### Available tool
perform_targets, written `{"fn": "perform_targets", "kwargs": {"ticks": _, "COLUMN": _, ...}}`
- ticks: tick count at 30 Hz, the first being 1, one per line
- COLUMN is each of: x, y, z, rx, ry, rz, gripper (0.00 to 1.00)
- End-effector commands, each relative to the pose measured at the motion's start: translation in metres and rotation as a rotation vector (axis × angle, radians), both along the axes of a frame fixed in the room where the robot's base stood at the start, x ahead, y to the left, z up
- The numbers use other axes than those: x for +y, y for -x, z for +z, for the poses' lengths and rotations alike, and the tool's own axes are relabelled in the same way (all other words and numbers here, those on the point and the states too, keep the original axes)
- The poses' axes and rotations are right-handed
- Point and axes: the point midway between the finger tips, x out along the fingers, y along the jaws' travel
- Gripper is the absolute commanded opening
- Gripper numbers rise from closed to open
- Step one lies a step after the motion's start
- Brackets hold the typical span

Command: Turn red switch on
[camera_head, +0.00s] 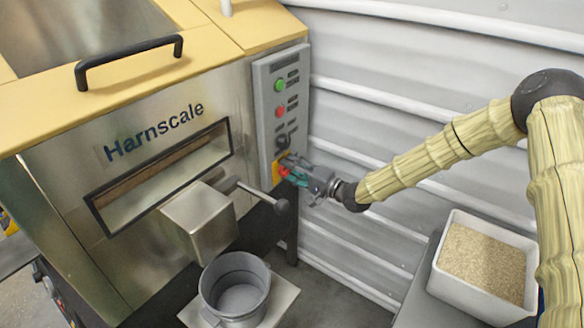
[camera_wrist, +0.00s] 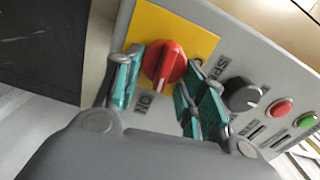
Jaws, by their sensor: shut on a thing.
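The red switch (camera_wrist: 164,64) is a rotary knob on a yellow plate (camera_wrist: 192,40) on the grey control panel (camera_head: 265,112). In the wrist view its ridge runs roughly up and down the picture, tilted a little. An ON label (camera_wrist: 145,103) lies just below and left of it. My gripper (camera_wrist: 163,82) has its teal fingers on either side of the knob and is shut on it. In the head view my gripper (camera_head: 291,170) reaches the lower part of the panel from the right and covers most of the knob.
A black knob (camera_wrist: 241,95), a red button (camera_wrist: 281,107) and a green button (camera_wrist: 305,120) share the panel. A lever with a dark ball (camera_head: 281,206) juts out below my gripper. A bucket (camera_head: 237,290) stands under the spout. A white bin of grain (camera_head: 440,280) stands at right.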

Motion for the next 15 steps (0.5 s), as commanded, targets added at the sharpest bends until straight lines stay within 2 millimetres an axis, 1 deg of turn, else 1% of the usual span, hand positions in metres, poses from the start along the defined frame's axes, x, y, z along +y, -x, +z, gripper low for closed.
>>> {"fn": "perform_targets", "kwargs": {"ticks": 6, "x": -0.0015, "y": -0.0013, "z": -0.001, "rx": 0.068, "ry": -0.05, "rz": -0.004, "gripper": 0.17}}
{"fn": "perform_targets", "kwargs": {"ticks": 15, "x": -0.0014, "y": -0.0014, "z": -0.0017, "rx": 0.097, "ry": -0.071, "rz": -0.003, "gripper": 0.17}}
